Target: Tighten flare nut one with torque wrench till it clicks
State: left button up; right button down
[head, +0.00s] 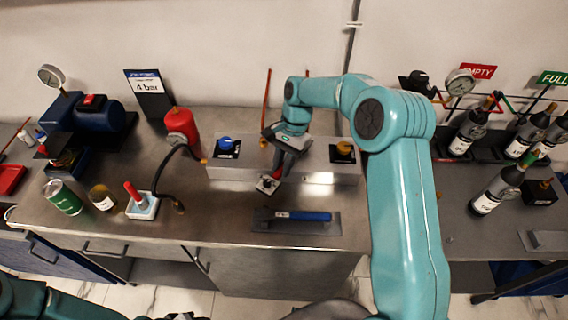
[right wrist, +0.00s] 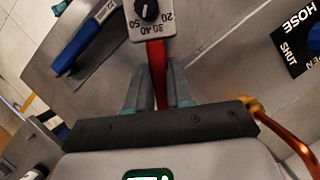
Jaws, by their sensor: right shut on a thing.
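My right gripper (head: 277,172) is above the bench in front of the grey steel box (head: 232,172). It is shut on the red handle (right wrist: 157,72) of a tool with a pale square head (right wrist: 149,18). That head carries a black knob and a scale from 20 to 50. In the head view the tool head (head: 267,185) hangs just below the fingers. I cannot tell whether this is the torque wrench. A blue-handled tool (head: 303,216) lies on a dark tray (head: 262,224). Flare nut one cannot be made out for certain. Only part of my left arm shows at the bottom left.
The box has a blue knob (head: 225,143) and a yellow knob (head: 344,147). An orange pipe (right wrist: 287,137) passes close beside my right gripper.

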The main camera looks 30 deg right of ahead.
aim_at(276, 184)
jog(key=shift+w+a+m, duration=0.2)
jog(key=shift+w+m, duration=0.15)
jog(key=shift+m, duration=0.05)
jog(key=shift+s+d+n, duration=0.5)
jog(key=shift+s+n, duration=0.35)
jog(key=shift+n, duration=0.05)
jog(key=shift+a, duration=0.1)
dwell(0.4)
jog(key=shift+s+a+b, duration=0.2)
jog(key=shift+s+a, duration=0.5)
jog(key=shift+a, duration=0.35)
jog(key=shift+s+a+b, duration=0.2)
jog(key=shift+s+a, duration=0.45)
jog(key=shift+a, duration=0.35)
jog(key=shift+r, duration=0.1)
jog(key=shift+r+p, duration=1.7)
jog(key=shift+r, duration=0.5)
jog(key=shift+f, duration=0.1)
